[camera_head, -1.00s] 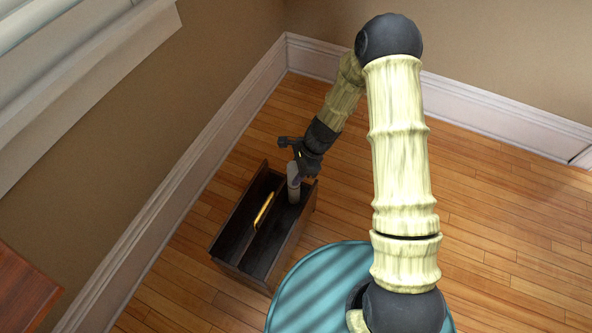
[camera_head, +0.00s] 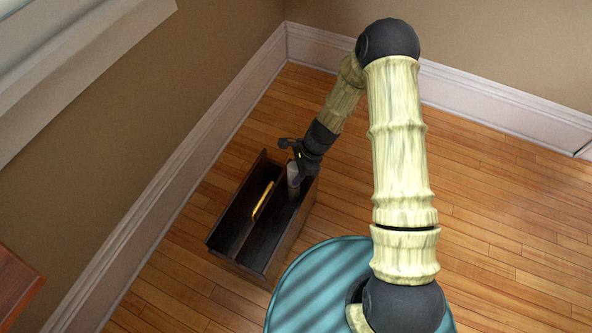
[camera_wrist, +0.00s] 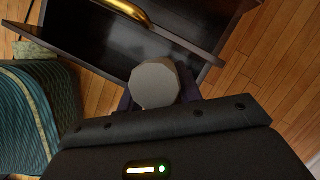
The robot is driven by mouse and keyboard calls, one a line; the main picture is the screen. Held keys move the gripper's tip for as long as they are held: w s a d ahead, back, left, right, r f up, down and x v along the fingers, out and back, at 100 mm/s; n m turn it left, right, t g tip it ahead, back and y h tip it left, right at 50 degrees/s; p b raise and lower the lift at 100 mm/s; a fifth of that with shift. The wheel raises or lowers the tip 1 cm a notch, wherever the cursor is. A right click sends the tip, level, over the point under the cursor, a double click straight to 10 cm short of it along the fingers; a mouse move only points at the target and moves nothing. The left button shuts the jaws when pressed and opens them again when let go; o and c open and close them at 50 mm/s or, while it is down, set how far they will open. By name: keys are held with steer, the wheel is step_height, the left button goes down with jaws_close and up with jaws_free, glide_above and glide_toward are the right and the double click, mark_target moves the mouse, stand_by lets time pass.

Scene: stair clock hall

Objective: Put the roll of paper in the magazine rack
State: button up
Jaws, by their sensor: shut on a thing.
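The magazine rack (camera_head: 225,253) is a dark wooden box on the floor with two long compartments, split by a divider with a gold handle (camera_head: 262,202). My gripper (camera_head: 297,170) is over the rack's far right end, shut on the roll of paper (camera_head: 293,181). The roll is a pale upright cylinder, and its lower part sits inside the right compartment in the head view. In the wrist view the roll's pale end (camera_wrist: 154,85) faces the camera between the fingers. The rack (camera_wrist: 90,35) lies beneath it. Whether the roll touches the rack floor is hidden.
A round teal striped surface (camera_head: 318,285) is close to the rack's near right side. Walls with white baseboards meet in a corner behind the rack. A brown wooden piece (camera_head: 15,285) is at the lower left. Wooden floor to the right is clear.

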steer(key=shift+f+b, duration=1.35)
steer(key=shift+f, duration=1.15)
steer(key=o, duration=1.1)
steer(key=shift+c, duration=0.2)
steer(key=p+v, duration=0.8)
steer(key=v, duration=0.9)
steer(key=shift+r, duration=0.2)
